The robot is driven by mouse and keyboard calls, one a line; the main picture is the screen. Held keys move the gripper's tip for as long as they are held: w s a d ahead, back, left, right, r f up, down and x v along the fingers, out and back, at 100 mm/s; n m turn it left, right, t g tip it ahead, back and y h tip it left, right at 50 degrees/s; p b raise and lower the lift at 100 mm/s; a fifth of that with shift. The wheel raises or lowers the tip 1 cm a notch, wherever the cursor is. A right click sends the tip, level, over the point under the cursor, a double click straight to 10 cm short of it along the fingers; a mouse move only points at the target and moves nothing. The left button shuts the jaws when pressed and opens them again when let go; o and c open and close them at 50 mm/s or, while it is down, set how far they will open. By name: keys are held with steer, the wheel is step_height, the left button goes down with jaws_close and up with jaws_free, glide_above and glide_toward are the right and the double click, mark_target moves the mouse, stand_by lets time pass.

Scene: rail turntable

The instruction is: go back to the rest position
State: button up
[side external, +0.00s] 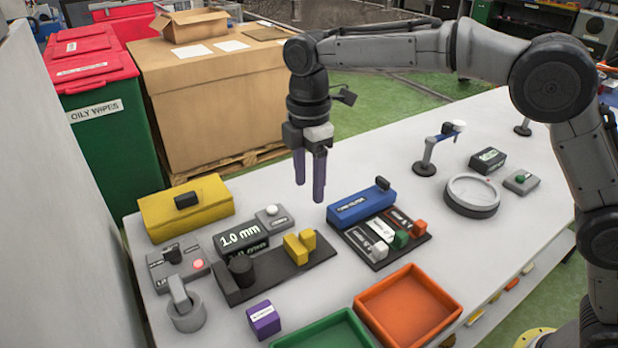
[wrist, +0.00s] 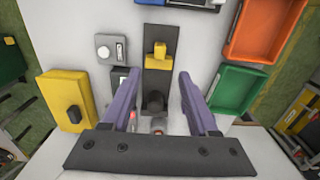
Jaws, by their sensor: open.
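My gripper (side external: 309,178) hangs above the white table, pointing down, its two purple fingers apart and nothing between them. It is clear of the objects below. In the wrist view my gripper (wrist: 190,80) shows its fingers spread on both sides of a black fixture (wrist: 160,92) with a yellow block (wrist: 158,52). In the side view the same black fixture (side external: 275,275) lies in front of and below the fingers.
A yellow box (side external: 160,215) and a blue box (side external: 360,205) stand on the table. An orange tray (side external: 410,305), a green tray (side external: 325,330) and a purple block (side external: 263,320) are at the front. A round dish (side external: 472,194) stands right. The air around my gripper is free.

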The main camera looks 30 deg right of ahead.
steer(key=shift+r, duration=0.1)
steer(key=s+d+r+m+t, duration=0.1)
steer(key=s+d+r+t, duration=0.1)
steer(key=d+r, duration=0.6)
steer(key=s+d+r+m+t, duration=0.2)
steer(key=s+d+r+m, duration=0.35)
steer(key=s, duration=0.55)
steer(key=s+d+f+m, duration=0.3)
steer(key=s+f+m, duration=0.2)
steer(key=s, duration=0.3)
steer(key=s+d+f+m+t, duration=0.1)
steer(key=s+d+f+m, duration=0.3)
steer(key=s+f+m, duration=0.2)
steer(key=s, duration=0.2)
steer(key=shift+s+f+t, duration=0.3)
steer(key=shift+f, duration=0.05)
